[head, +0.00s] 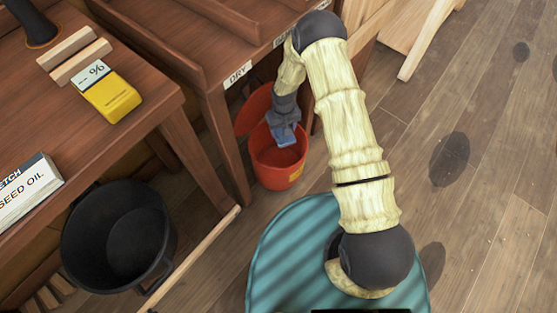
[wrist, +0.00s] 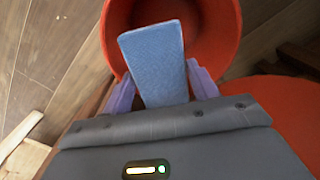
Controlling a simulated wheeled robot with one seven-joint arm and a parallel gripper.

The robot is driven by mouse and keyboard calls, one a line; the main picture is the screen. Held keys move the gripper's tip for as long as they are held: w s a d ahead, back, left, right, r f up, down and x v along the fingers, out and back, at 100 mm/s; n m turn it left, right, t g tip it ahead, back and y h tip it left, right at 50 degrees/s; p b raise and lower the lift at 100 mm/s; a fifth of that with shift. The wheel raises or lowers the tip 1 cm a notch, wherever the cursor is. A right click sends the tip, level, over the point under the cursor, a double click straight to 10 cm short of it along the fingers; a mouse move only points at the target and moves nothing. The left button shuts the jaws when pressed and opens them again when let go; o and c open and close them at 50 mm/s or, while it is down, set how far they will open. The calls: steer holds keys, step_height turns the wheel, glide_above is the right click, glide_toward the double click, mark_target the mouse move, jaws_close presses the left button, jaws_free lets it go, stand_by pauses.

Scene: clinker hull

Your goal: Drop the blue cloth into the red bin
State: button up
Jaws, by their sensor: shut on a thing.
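The red bin (head: 277,176) stands on the floor beside the bench leg, with its mouth upward. My gripper (head: 283,128) points down over the bin's mouth. It is shut on the blue cloth (head: 285,140), which looks like a flat folded piece. In the wrist view the cloth (wrist: 153,58) sits between the two purple fingers of my gripper (wrist: 162,88), with the bin (wrist: 214,32) behind it. The cloth's lower edge appears within the bin's outline. How far it is above or inside the rim I cannot tell.
Another round red piece (head: 256,104) is right behind the bin, perhaps its lid. A black bucket (head: 117,238) stands at left, near a wooden pole (head: 190,260). A yellow block (head: 110,97) and a seed oil box (head: 28,193) lie on the bench.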

step_height(320, 180, down, 6)
steer(key=b, duration=0.5)
stand_by(0.4)
steer(key=o, duration=1)
steer(key=shift+o, duration=0.2)
steer(key=shift+r, duration=0.1)
step_height(320, 180, up, 12)
steer(key=p, duration=0.4)
